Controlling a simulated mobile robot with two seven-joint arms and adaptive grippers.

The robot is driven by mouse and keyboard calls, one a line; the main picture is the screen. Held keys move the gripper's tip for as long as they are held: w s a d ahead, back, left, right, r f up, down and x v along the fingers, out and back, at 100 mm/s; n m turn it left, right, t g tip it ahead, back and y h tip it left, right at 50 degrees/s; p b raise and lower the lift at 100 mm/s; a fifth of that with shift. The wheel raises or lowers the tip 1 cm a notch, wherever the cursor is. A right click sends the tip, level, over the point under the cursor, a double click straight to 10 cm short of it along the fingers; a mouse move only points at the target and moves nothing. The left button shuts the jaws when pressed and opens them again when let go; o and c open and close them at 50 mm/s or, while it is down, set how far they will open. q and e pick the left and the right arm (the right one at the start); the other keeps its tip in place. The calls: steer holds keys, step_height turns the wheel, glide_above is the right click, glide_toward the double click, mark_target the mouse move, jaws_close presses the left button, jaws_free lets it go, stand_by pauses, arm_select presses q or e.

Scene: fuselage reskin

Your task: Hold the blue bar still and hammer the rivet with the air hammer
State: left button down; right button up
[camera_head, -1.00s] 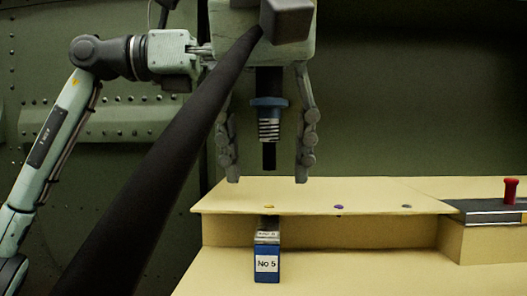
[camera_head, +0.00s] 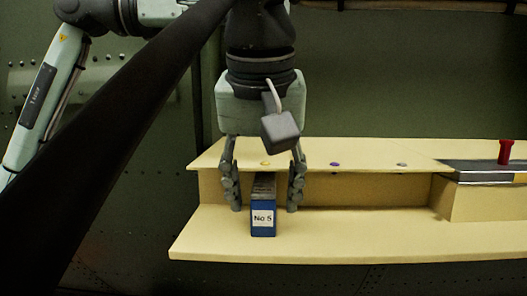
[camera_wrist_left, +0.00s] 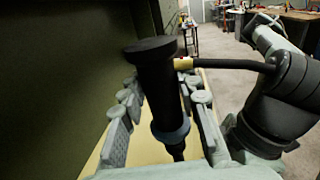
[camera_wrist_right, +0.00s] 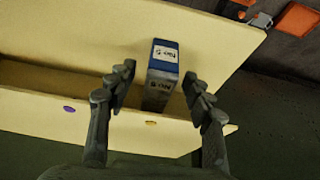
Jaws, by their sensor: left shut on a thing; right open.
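The blue bar (camera_head: 262,221), labelled No 5, stands on the cream ledge under the edge of the cream panel (camera_head: 300,150), just below a yellow rivet head (camera_head: 265,163). My right gripper (camera_head: 264,208) is open, one finger on each side of the bar, with gaps. My left gripper (camera_wrist_left: 160,110) is shut around the black air hammer (camera_wrist_left: 160,85), which has a blue collar (camera_wrist_left: 172,133). The hammer's tip is hidden; the head view shows no hammer.
Purple (camera_head: 335,164) and grey (camera_head: 402,164) rivets sit further right on the panel. A red-handled piece (camera_head: 505,152) stands on a metal strip at the right. A yellow-ended hose (camera_wrist_left: 225,64) leaves the hammer. The ledge right of the bar is clear.

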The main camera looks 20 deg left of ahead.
jaws_close()
stand_by(0.3)
stand_by(0.7)
